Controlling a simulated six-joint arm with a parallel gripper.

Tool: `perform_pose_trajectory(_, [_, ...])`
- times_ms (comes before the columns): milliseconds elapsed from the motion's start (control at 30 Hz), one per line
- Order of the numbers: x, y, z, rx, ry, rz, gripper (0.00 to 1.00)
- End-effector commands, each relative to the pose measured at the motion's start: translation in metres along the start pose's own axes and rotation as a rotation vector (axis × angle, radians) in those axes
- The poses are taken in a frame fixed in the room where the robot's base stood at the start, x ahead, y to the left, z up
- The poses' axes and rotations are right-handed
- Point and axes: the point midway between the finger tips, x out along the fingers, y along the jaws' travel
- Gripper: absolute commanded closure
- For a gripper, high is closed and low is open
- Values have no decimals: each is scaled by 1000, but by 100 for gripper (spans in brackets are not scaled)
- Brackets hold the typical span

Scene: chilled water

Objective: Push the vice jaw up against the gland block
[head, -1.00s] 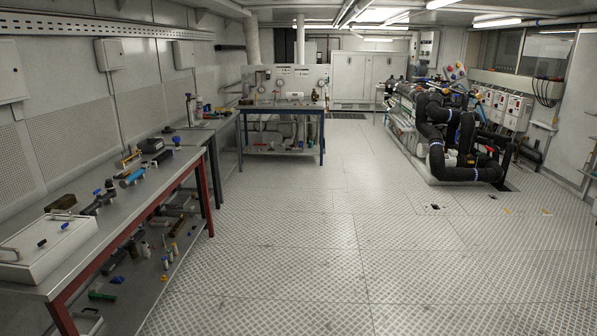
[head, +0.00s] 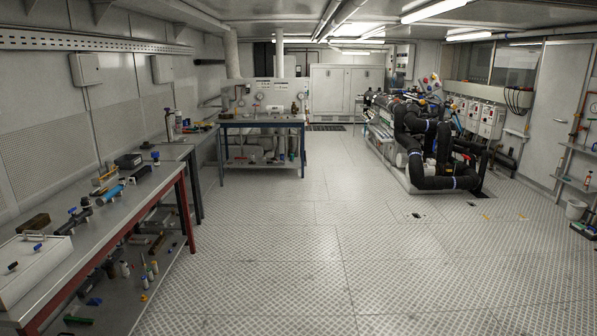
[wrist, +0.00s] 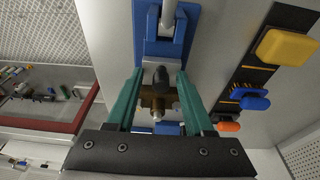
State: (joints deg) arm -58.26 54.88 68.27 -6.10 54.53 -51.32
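In the wrist view, a blue vice (wrist: 150,48) with a bright metal bar (wrist: 168,14) on it stands on a grey surface. I cannot tell its moving jaw from its fixed parts. A brass block (wrist: 149,103), which looks like the gland block, sits nearer the wrist, with a dark cylinder (wrist: 160,78) beside it partly covering it. My gripper (wrist: 159,74) has two green fingers, spread apart on either side of the block and cylinder. The fingertips are close to the vice; contact cannot be told. I cannot make out the vice or my gripper in the head view.
In the wrist view, a yellow-handled tool (wrist: 287,47), a blue-handled one (wrist: 254,102) and an orange piece (wrist: 229,126) lie right of the vice. In the head view, a cluttered bench (head: 128,205) runs along the left; the middle floor (head: 300,260) is clear.

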Motion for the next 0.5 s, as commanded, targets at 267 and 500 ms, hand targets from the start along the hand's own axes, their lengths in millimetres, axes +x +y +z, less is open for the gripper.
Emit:
perform_pose_trajectory(267, [-19,0,0,-2,-15,-3,50])
perform_pose_trajectory(500, [-47,0,-7,-2,-11,-3,50])
